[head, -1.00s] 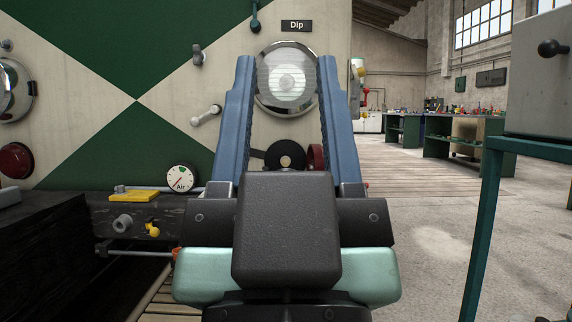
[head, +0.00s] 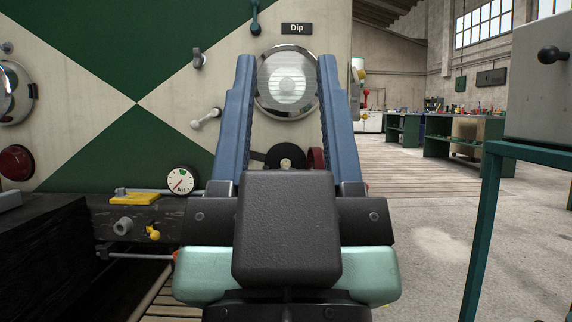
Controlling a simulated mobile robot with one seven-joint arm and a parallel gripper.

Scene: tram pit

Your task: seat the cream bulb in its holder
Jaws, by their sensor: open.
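My gripper (head: 287,70) is in the middle of the head view, with its two long blue fingers spread wide apart and nothing seen between them. Beyond the fingers, a round chrome-rimmed lamp (head: 287,84) with a ribbed glass is set in the green and cream panel, under a label reading "Dip" (head: 297,28). The fingers overlap the lamp's left and right edges in the picture; I cannot tell how far it is from them. I cannot make out a cream bulb or its holder for certain.
A black round part (head: 286,157) and a dark red one (head: 316,158) sit low on the panel. An air gauge (head: 180,180) and a yellow block (head: 134,198) are at the left. A teal stand (head: 482,230) with a grey box (head: 540,85) is at the right. Open floor lies between.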

